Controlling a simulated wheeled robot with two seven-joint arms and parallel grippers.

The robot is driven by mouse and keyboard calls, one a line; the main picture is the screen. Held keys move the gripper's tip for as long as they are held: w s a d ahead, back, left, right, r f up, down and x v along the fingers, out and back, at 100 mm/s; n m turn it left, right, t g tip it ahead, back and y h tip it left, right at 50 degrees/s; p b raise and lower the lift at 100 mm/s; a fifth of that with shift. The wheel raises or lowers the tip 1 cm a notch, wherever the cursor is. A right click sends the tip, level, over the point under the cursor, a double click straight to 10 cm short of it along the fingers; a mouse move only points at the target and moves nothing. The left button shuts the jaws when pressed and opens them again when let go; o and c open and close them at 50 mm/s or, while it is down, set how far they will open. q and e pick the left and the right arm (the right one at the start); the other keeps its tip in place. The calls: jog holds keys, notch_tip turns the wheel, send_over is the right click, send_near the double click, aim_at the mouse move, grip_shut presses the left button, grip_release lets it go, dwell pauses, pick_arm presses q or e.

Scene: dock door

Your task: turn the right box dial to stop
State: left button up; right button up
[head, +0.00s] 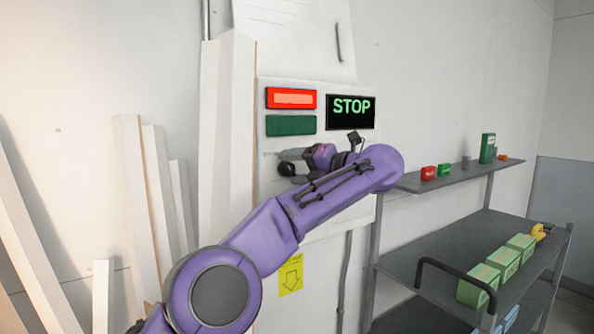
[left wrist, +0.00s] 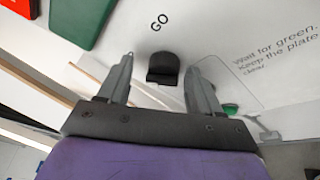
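The black dial (left wrist: 162,68) shows in the left wrist view on the white box front, just below the printed word GO. The fingers of my left gripper (left wrist: 159,64) are open, one on each side of the dial, and I see gaps between them and it. In the head view my purple left arm crosses the box (head: 265,185), with the left gripper (head: 289,168) at its lower left part; the dial is hard to tell from the fingers there. A display (head: 351,112) on the box reads STOP in green. My right gripper is not in view.
A red lamp (head: 291,98) looks lit above a dark green lamp (head: 291,125). A round green button (left wrist: 230,108) is right of the dial. A shelf cart (head: 440,252) with small boxes stands right; white boards (head: 228,140) lean left. A yellow arrow label (head: 291,275) is below.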

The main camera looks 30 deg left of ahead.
pick_arm(q)
jog(key=shift+w+f, duration=0.15)
jog(key=p+v, duration=0.1)
jog(key=v, duration=0.9)
jog(key=shift+d, duration=0.3)
